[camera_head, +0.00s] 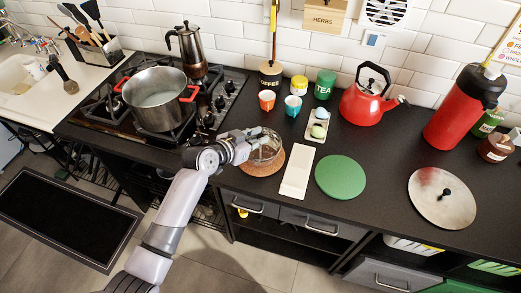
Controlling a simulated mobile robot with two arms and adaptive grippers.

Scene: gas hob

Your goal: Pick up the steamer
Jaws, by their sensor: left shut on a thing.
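The steamer (268,148) looks like a small silvery metal basket. It is over a round brown mat (274,166) on the black counter, right of the hob. My left gripper (252,146) reaches in from the lower left and is shut on the steamer's left side. The fingers partly hide the steamer, and I cannot tell whether it still touches the mat. My right gripper is not in view.
A steel pot (158,100) with red handles stands on the hob (108,108). A white board (297,172), a green disc (340,177) and a metal lid (441,198) lie to the right. Two cups (293,108) and a red kettle (366,103) stand behind.

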